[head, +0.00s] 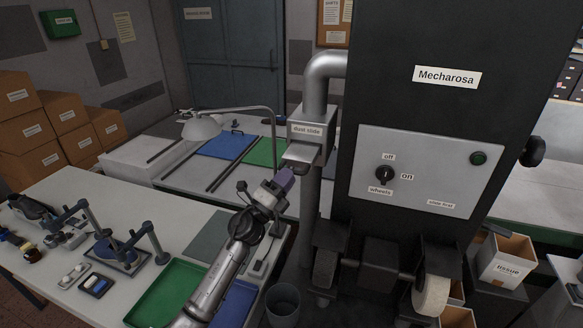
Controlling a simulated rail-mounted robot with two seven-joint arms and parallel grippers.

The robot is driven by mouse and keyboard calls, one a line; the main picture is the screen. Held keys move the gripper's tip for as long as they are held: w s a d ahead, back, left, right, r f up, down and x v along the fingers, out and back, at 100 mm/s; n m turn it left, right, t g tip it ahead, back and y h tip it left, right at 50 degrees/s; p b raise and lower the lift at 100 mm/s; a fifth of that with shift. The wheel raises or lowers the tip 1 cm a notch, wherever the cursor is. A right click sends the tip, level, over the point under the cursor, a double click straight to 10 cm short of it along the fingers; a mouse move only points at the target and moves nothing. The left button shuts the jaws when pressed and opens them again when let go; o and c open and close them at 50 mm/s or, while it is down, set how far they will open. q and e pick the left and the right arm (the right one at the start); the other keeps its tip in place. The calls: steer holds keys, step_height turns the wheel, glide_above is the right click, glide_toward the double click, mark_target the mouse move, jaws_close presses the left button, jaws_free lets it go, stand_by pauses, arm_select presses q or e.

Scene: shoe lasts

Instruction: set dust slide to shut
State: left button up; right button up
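The dust slide (299,153) is a grey metal plate under the "dust slide" label. It sticks out toward the front left from a grey box (325,131) on the machine's silver pipe. How far it is pushed in is hard to judge. My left gripper (284,180) is just below and left of the plate, its dark purplish fingers pointing up toward it. A small gap seems to lie between them in the picture; depth is unclear. Whether the fingers are open or shut does not show. My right gripper is out of view.
The black Mecharosa machine (435,33) stands right of the slide; its control panel (430,150) has a dial and grinding wheels below. A desk lamp (203,128) stands behind my arm. A green tray (168,293) and grey bin (283,302) are lower down.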

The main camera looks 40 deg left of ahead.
arm_select(q)
steer(key=shift+x, duration=1.25)
steer(key=shift+c, duration=0.2)
jaws_close()
steer(key=shift+a+f, duration=0.1)
